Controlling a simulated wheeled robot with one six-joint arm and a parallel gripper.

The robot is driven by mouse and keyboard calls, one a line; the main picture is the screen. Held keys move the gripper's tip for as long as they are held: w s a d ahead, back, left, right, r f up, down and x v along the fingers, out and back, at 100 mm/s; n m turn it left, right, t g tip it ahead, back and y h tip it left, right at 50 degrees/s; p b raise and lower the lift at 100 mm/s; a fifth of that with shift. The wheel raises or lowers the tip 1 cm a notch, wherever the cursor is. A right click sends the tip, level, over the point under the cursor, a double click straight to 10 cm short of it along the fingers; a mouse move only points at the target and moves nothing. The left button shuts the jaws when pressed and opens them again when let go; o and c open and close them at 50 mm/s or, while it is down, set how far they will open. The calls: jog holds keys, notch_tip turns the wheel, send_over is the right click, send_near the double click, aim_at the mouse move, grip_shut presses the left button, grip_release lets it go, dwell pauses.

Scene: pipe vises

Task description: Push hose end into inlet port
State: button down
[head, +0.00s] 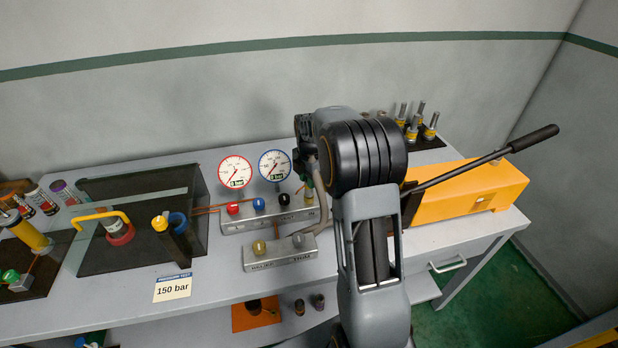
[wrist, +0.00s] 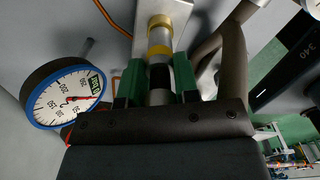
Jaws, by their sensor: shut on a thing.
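In the wrist view my gripper (wrist: 157,80) has its green fingers on both sides of the hose end (wrist: 160,76), a silver fitting with a black band, and is shut on it. A brass-coloured collar (wrist: 159,22) lies straight ahead of the fitting, against a pale metal block (wrist: 180,12). It looks like the port, but I cannot tell whether the hose end is inside it or only touching. The thick grey-brown hose (wrist: 232,75) curves past on the right. In the head view the hose (head: 322,198) loops down by the manifold, and my arm hides the gripper and port.
A blue-rimmed gauge (wrist: 65,98) is close on the left in the wrist view. In the head view, a red-rimmed gauge (head: 235,172) and the manifold (head: 262,220) with coloured knobs stand left of my arm. An orange pump (head: 470,193) with a long lever (head: 480,160) is at right.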

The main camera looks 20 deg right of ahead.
jog(key=shift+f, duration=0.15)
jog(key=c, duration=0.8)
grip_release()
notch_tip(320, 180, up, 14)
jog(key=shift+b, duration=0.35)
